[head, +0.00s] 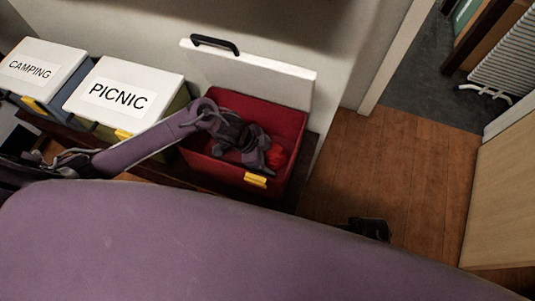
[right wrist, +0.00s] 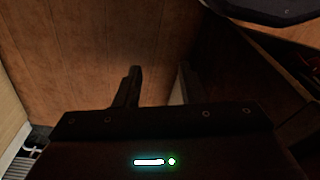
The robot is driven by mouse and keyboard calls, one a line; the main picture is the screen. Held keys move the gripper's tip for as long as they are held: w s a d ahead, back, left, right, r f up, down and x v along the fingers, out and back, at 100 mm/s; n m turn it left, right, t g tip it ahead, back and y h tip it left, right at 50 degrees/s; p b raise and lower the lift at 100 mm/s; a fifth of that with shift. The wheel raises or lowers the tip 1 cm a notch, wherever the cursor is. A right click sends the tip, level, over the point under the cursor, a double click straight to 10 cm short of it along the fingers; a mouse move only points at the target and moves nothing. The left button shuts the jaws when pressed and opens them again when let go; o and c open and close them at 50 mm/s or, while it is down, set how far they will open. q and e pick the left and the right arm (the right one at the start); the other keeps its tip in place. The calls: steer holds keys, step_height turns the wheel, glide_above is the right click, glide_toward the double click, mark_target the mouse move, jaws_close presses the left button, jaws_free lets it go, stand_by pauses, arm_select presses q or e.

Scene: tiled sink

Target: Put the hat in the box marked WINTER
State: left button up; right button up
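An open red box (head: 292,122) stands against the wall with its white lid (head: 255,75) raised behind it; no WINTER lettering shows on it. A small bright red thing (head: 278,157), perhaps the hat, is inside the box at its right side. My left gripper (head: 268,160) reaches down into the box right beside this red thing and partly covers it. I cannot tell whether its fingers are open or shut on it. My right gripper (right wrist: 158,87) has its fingers apart with nothing between them, above the wooden floor; part of it shows dark in the head view (head: 370,229).
Closed boxes marked PICNIC (head: 124,95) and CAMPING (head: 38,68) stand to the left of the red box. The lid has a black handle (head: 215,42). The wooden floor (head: 400,170) on the right is clear. A white radiator (head: 505,55) is at the far right.

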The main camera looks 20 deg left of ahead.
arm_select(q)
steer(key=shift+o, duration=0.2)
steer(key=shift+r, duration=0.1)
steer(key=shift+a+r, duration=0.15)
steer(key=shift+r, duration=0.1)
steer(key=p+v, duration=0.3)
steer(key=v, duration=0.8)
steer(key=shift+r, duration=0.15)
arm_select(e)
steer(key=s+d+f, duration=0.2)
steer(key=s+f, duration=0.1)
steer(key=f, duration=0.5)
steer(key=shift+d+f, duration=0.25)
steer(key=shift+d, duration=0.05)
arm_select(q)
steer(key=shift+s+a, duration=0.1)
arm_select(e)
steer(key=shift+s+m, duration=0.15)
steer(key=shift+m, duration=0.15)
